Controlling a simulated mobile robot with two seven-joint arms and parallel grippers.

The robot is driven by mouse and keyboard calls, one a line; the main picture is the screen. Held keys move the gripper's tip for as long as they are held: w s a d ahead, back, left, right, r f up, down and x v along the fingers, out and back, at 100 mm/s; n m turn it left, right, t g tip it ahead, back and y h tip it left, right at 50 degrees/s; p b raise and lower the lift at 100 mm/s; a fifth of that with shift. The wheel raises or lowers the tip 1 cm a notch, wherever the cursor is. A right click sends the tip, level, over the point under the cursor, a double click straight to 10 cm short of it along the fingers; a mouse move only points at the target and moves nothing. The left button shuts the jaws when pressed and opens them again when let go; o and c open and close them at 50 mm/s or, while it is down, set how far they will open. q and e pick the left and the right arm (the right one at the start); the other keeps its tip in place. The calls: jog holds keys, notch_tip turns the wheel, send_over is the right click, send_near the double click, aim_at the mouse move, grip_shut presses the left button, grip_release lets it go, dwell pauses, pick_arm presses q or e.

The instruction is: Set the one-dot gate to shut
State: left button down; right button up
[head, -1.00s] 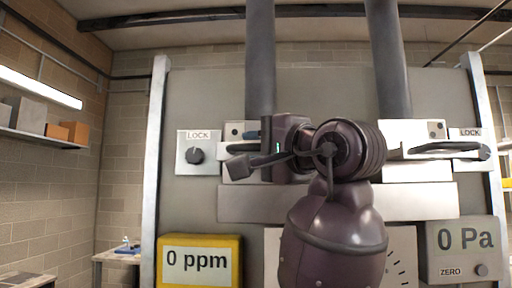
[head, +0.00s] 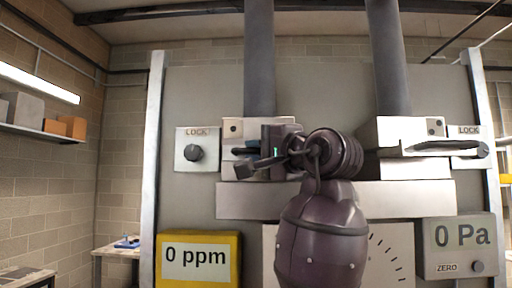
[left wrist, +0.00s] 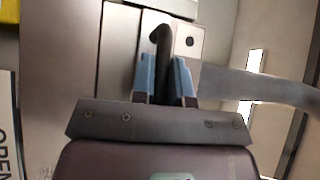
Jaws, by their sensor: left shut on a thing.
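The one-dot gate is the left white housing (head: 229,133) under the left grey pipe; its plate with a single dot also shows in the left wrist view (left wrist: 190,41). Its dark handle (left wrist: 163,42) stands between the blue pads of my left gripper (left wrist: 165,80), which is shut on it. In the head view my left gripper (head: 257,150) is at the front of this housing, and my own wrist hides most of the handle. My right gripper is not in view.
A LOCK knob (head: 194,153) is left of the one-dot gate. Below are a yellow 0 ppm meter (head: 199,262) and a grey 0 Pa gauge box (head: 459,246).

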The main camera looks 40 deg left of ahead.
pick_arm(q)
jog(key=c, duration=1.1)
grip_release()
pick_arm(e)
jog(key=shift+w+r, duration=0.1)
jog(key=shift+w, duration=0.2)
pick_arm(q)
jog(key=b+v, duration=0.2)
jog(key=v, duration=0.9)
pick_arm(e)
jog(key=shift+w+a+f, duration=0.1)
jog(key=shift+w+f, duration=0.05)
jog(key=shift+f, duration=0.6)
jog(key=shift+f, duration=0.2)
